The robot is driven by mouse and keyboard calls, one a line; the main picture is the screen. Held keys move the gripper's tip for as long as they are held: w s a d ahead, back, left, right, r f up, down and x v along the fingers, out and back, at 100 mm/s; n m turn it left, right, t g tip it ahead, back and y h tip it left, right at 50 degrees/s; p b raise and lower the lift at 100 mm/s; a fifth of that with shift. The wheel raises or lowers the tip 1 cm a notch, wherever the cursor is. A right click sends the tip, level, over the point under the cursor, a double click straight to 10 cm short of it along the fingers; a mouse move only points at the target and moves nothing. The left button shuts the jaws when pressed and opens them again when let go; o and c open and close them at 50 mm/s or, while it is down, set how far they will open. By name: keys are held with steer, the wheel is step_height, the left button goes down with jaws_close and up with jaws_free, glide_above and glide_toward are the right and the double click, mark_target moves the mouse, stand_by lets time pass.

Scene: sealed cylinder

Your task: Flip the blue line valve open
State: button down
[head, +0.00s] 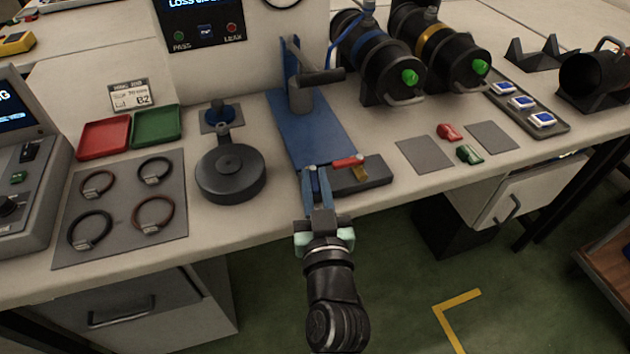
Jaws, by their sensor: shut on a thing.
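A dark valve block (374,180) lies at the front edge of the bench, beside the blue base plate. A red lever (348,161) lies across a brass body (359,173) on this block. My gripper (318,174) reaches over the bench edge to the left end of the block, left of the red lever. Its narrow bluish fingers are shut on a small part there, which I take to be the blue line valve's lever. The fingers hide most of it, so its angle cannot be told.
A blue stand (310,130) with a grey post is just behind my gripper. A round black disc (231,174) is close on the left. Two black cylinders (375,60) (440,48) lie at the back. Grey pads (425,154) lie to the right.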

steer(key=shift+w+d+f+b, duration=0.1)
steer(key=shift+f+b, duration=0.1)
steer(key=shift+b, duration=0.35)
steer(key=shift+d+y+b, duration=0.1)
steer(key=shift+y+b, duration=0.3)
steer(key=shift+b, duration=0.25)
steer(key=n+y+b, duration=0.1)
steer(key=b, duration=0.2)
steer(key=shift+d+f+b, duration=0.1)
steer(key=shift+d+b, duration=0.05)
steer(key=shift+b, duration=0.25)
steer(key=shift+r+n+g+y+b, duration=0.3)
steer(key=shift+n+g+y+b, duration=0.2)
steer(key=shift+n+y+b, duration=0.45)
steer(key=c, duration=0.8)
jaws_free()
steer(key=v, duration=1.3)
steer(key=shift+d+f, duration=0.1)
steer(key=shift+d, duration=0.05)
